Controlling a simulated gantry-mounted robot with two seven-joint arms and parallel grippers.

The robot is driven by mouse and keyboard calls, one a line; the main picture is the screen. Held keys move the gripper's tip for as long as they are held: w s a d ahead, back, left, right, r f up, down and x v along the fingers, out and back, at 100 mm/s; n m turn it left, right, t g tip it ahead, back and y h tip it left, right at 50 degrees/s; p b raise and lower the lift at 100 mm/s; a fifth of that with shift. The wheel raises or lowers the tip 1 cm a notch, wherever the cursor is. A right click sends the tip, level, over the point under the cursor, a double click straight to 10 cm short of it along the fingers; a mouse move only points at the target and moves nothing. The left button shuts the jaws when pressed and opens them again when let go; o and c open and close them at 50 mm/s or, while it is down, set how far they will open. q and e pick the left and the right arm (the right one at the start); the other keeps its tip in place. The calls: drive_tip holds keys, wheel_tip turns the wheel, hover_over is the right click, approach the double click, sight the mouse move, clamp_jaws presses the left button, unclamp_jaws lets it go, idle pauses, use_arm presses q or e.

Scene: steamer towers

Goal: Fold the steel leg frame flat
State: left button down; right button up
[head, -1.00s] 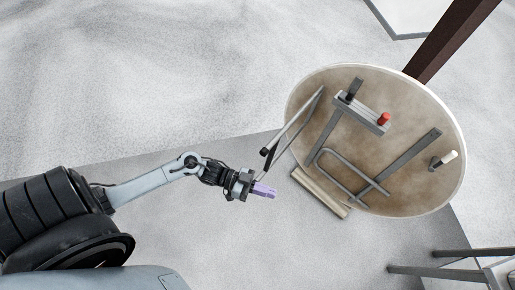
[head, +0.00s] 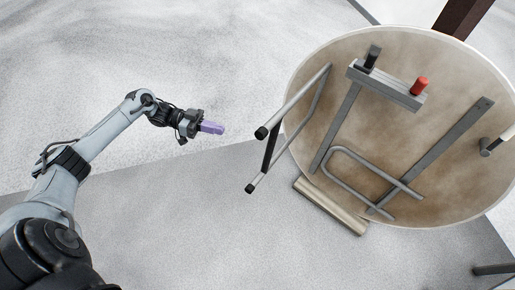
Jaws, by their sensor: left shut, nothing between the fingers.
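A round table (head: 400,165) stands tipped on its edge, its brown underside facing me. A steel leg frame (head: 314,88) sticks out from the left part of the underside, its two dark-capped feet pointing left and down. A second steel frame (head: 372,172) lies against the underside near the middle. A red knob (head: 419,86) and a black part sit on a grey bracket (head: 386,84) at the top. My left gripper (head: 212,128), with purple fingers, is shut and empty, left of the leg frame's feet and apart from them. My right gripper is not in view.
A pale wooden bar (head: 331,206) lies on the floor at the table's lower edge. A dark brown post (head: 464,17) rises behind the table. The floor between my left gripper and the table is clear.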

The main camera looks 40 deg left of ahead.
use_arm(q)
drive_tip(key=b+x, duration=0.2)
drive_tip(key=x, duration=1.2)
drive_tip(key=shift+w, duration=0.25)
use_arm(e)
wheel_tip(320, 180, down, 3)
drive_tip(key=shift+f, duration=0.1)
use_arm(q)
drive_tip(key=shift+d+f, duration=0.1)
drive_tip(key=shift+f, duration=0.05)
